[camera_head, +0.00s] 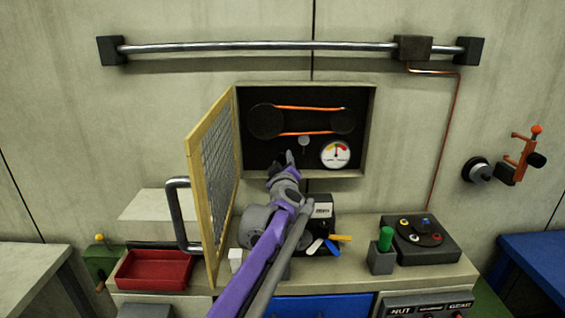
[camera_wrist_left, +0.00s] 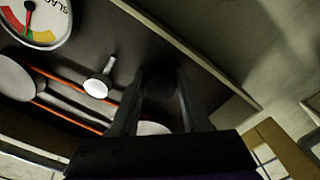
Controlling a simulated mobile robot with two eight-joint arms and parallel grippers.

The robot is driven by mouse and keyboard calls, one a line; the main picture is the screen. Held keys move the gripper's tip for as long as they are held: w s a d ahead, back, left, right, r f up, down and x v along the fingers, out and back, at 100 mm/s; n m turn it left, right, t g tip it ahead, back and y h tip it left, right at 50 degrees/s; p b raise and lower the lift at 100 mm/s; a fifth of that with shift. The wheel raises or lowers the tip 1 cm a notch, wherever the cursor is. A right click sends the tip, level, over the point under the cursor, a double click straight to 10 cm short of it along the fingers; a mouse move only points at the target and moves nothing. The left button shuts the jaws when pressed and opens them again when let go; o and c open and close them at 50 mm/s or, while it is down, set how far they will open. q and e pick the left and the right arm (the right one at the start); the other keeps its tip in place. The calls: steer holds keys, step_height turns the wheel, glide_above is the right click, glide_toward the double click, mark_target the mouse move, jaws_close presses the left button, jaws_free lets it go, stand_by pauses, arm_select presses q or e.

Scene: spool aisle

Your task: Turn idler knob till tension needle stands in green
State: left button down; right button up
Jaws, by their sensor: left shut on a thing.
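The tension gauge (camera_head: 336,154) is a white round dial low at the right of the open wall box; it also shows in the left wrist view (camera_wrist_left: 35,20). Its needle points up to the coloured arc in the head view. In the wrist view the needle tip lies near the red part; the exact colour under it is hard to tell. My left gripper (camera_head: 290,157) reaches into the box, shut on a dark knob (camera_wrist_left: 168,85), taken as the idler knob, mostly hidden between the fingers. A pale round idler (camera_head: 304,141) on a stem stands beside it. My right gripper is not in view.
An orange belt (camera_head: 308,108) runs around two dark pulleys in the box. The mesh door (camera_head: 212,165) stands open at the left of my arm. Below are a red tray (camera_head: 153,270), a green-topped block (camera_head: 384,250) and a black button box (camera_head: 420,240).

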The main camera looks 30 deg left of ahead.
arm_select(q)
steer(key=shift+c, duration=1.9)
jaws_free()
steer(key=v, duration=1)
steer(key=shift+s+d, duration=0.3)
